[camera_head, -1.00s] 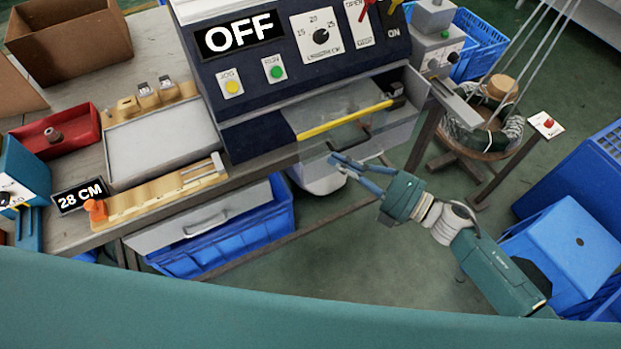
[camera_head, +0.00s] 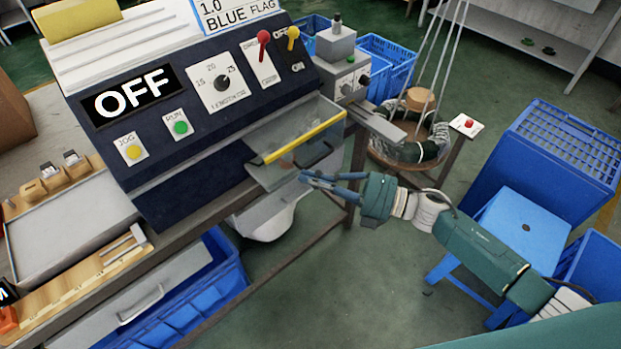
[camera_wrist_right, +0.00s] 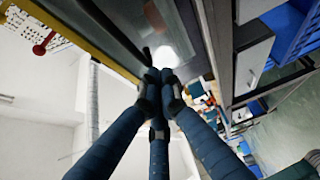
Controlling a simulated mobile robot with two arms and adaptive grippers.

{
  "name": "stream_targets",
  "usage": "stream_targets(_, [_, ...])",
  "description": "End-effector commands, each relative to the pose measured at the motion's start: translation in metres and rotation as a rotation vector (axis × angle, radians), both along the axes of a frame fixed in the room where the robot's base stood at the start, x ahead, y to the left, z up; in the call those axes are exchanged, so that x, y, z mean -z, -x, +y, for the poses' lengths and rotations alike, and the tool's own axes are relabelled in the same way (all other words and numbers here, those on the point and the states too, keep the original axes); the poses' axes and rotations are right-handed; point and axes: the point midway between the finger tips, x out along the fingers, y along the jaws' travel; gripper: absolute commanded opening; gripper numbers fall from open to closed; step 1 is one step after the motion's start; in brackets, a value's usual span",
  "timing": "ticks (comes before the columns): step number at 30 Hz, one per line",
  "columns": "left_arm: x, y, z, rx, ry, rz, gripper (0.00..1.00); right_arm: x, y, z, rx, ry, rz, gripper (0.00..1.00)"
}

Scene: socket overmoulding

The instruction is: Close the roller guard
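The roller guard (camera_head: 298,136) is a clear panel with a yellow edge bar on the right part of the machine front. It slopes out over the grey opening below it. Its yellow edge also shows in the right wrist view (camera_wrist_right: 85,42). My right gripper (camera_head: 304,180) is just below and in front of the yellow bar, near a thin dark handle. In the right wrist view its blue fingers (camera_wrist_right: 157,78) are drawn together at the tips, close to a dark rod end. I see nothing held between them; contact is unclear. My left gripper is out of view.
The machine panel (camera_head: 190,110) shows an OFF sign, a dial and red and yellow levers. Blue crates (camera_head: 565,150) stand far right. Open floor lies below my right arm.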

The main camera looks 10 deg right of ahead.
Motion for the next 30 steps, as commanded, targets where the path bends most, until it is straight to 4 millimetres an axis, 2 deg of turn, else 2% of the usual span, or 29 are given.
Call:
stream_targets(5, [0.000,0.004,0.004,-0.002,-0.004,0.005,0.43,0.000,0.000,-0.005,0.007,0.002,0.000,0.00])
stream_targets(8, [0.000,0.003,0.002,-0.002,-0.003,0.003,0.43,0.001,0.004,-0.016,0.008,0.004,0.002,0.00])
stream_targets(21, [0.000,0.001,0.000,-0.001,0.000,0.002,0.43,0.003,0.045,-0.091,0.002,0.002,0.003,0.00])
stream_targets(25, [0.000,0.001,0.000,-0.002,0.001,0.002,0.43,0.002,0.051,-0.103,0.001,0.002,0.001,0.00])
stream_targets(30, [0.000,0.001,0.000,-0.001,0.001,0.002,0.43,0.001,0.053,-0.108,0.000,0.000,-0.001,0.00])
